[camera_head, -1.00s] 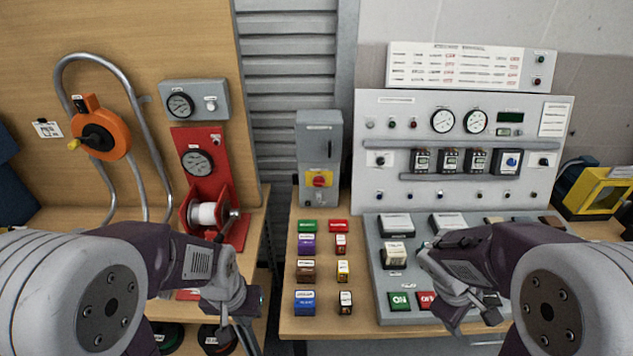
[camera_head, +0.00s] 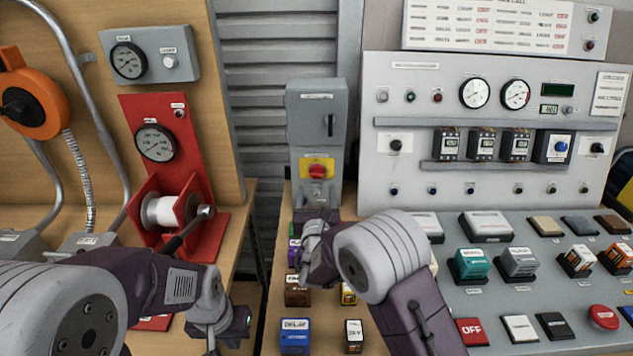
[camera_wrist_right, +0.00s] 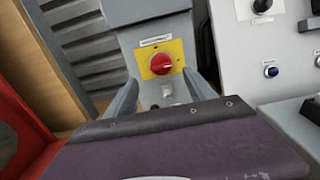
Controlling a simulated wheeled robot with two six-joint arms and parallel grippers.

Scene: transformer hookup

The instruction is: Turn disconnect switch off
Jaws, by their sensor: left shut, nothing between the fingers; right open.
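The disconnect switch is a grey box (camera_head: 316,105) standing at the back of the table. It has a red rotary knob (camera_head: 317,171) on a yellow plate (camera_head: 322,161) and a black handle above. In the right wrist view, the red knob (camera_wrist_right: 161,64) is just beyond my right gripper (camera_wrist_right: 160,80), whose fingers are open, one on each side below the knob. I cannot tell whether they touch the box. My right gripper (camera_head: 317,195) also shows in the head view, in front of the box's lower part. My left gripper (camera_head: 212,346) is shut and empty at the bottom edge, partly cut off.
A grey control panel (camera_head: 400,230) with gauges and buttons stands right of the box. A red winch-like stand (camera_head: 185,115) is on the left. Small coloured blocks, including a blue one (camera_head: 295,336), lie on the table below my right arm.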

